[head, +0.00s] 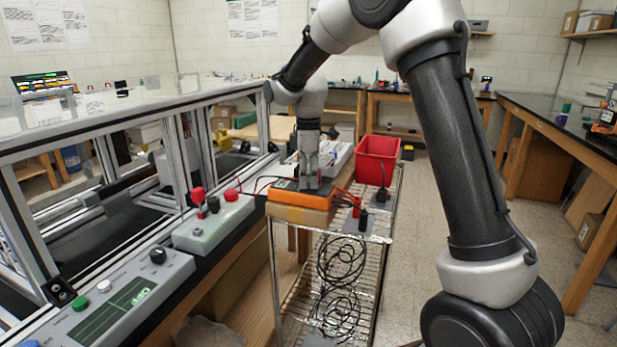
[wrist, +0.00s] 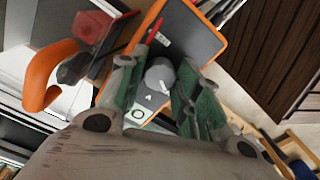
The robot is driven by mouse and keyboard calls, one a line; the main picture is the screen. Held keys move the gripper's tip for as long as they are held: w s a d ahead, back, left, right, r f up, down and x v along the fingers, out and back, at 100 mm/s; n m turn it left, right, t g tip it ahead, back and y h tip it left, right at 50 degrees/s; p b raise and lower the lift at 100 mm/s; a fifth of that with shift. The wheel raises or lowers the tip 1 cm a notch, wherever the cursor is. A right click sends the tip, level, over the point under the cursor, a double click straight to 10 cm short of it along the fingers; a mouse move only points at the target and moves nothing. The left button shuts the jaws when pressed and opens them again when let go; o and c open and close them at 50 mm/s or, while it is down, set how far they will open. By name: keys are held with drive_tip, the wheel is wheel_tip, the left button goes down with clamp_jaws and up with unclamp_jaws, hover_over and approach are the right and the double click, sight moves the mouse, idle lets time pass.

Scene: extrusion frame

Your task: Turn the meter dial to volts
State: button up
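The orange multimeter (head: 288,199) lies flat on a cardboard-coloured block on top of the wire cart. Its dark face (wrist: 195,30) and round grey dial (wrist: 160,74) show in the wrist view. My gripper (head: 309,186) points straight down over the meter. In the wrist view its two green-padded fingers (wrist: 158,82) stand apart, one on each side of the dial, with little room between; I cannot make out firm contact. A letter A label shows beside the dial, near a pale panel with a round mark. The dial's pointer direction is not clear.
A red bin (head: 376,160) stands behind the meter on the wire cart (head: 335,238). Red and black leads and plugs (head: 357,208) lie close to the meter.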

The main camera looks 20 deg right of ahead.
drive_tip(key=c, duration=0.5)
drive_tip(key=shift+o, duration=0.2)
drive_tip(key=shift+m, duration=0.3)
drive_tip(key=m, duration=1.1)
idle(0.3)
drive_tip(key=o, duration=1.1)
drive_tip(key=shift+c, duration=0.2)
